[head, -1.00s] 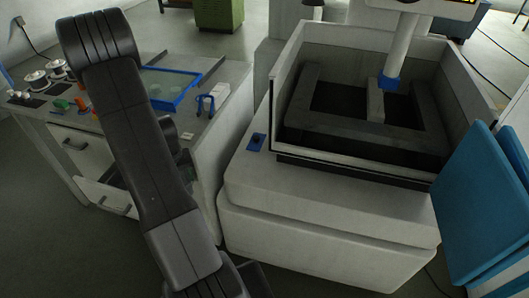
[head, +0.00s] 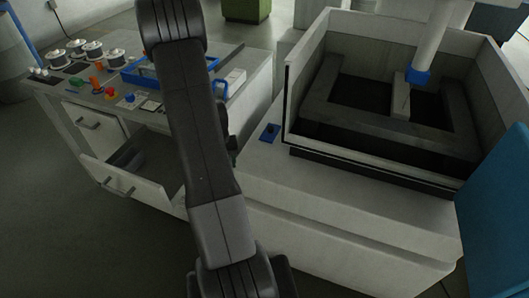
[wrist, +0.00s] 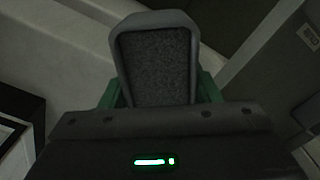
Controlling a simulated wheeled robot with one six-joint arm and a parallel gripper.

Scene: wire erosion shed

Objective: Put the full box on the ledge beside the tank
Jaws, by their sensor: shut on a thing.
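In the wrist view my gripper (wrist: 158,90) is shut on a grey-rimmed box (wrist: 155,20), with a green finger at each side. The box is filled with dark, grainy material and is held in front of the gripper. The tank (head: 340,157) is an open, pale-walled tub at the right with a dark frame inside. The pale ledge (head: 262,158) runs along the tank's near left side. My arm crosses just left of it.
A small blue piece (head: 269,132) lies on the ledge near the tank's corner. The workbench (head: 45,82) at the left holds spools, small coloured parts and a blue tray (head: 140,82). Its lower drawer (head: 118,184) stands open. A blue panel (head: 495,200) stands at the right.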

